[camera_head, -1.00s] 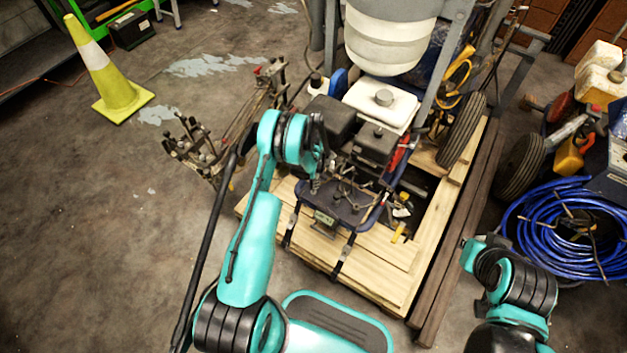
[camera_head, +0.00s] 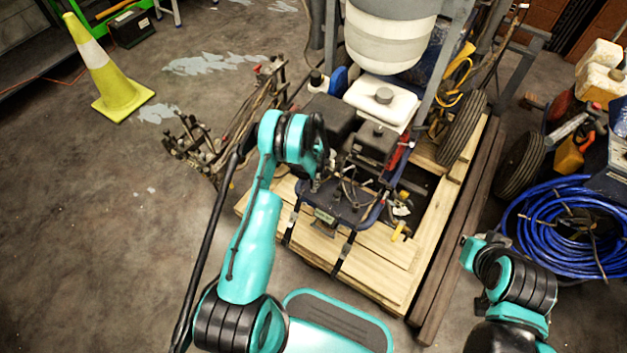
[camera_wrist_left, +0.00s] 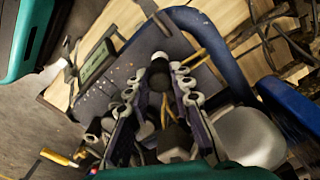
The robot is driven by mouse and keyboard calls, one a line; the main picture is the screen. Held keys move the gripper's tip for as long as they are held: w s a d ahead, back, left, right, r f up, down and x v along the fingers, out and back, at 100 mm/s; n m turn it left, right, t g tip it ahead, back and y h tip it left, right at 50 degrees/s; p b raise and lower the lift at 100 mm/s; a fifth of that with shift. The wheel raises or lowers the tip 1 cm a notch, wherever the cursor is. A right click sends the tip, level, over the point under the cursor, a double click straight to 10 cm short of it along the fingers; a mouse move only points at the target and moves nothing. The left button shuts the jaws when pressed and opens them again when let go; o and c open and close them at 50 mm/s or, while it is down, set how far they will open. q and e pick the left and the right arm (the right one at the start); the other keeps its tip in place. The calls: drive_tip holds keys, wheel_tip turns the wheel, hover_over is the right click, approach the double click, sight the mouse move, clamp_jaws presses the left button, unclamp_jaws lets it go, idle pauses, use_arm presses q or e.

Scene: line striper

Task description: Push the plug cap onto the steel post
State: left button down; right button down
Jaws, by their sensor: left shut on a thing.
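My left gripper (camera_wrist_left: 158,88) is shut on a small black piece, which looks like the plug cap (camera_wrist_left: 158,78). The cap sits between the two fingertips in the left wrist view, over the blue-grey deck of the line striper. A small pale metal end (camera_wrist_left: 160,57) shows just beyond the cap; I cannot tell whether it is the steel post or whether the cap touches it. In the head view the left gripper (camera_head: 318,184) is small and dark, partly behind its own wrist, near the engine's front. The cap cannot be made out there. My right gripper is not in view.
The striper's engine (camera_head: 376,143) and blue tube frame (camera_head: 372,212) stand close to the left gripper. Straps hold the machine on a wooden pallet (camera_head: 385,262). A coiled blue hose (camera_head: 570,235) lies at the right. The floor at the left is mostly clear around a yellow cone (camera_head: 105,75).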

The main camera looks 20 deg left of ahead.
use_arm(q)
drive_tip(key=shift+f, duration=0.85)
drive_tip(key=c, duration=0.9)
unclamp_jaws()
drive_tip(key=shift+r+p, duration=1.3)
drive_tip(key=shift+r, duration=2.2)
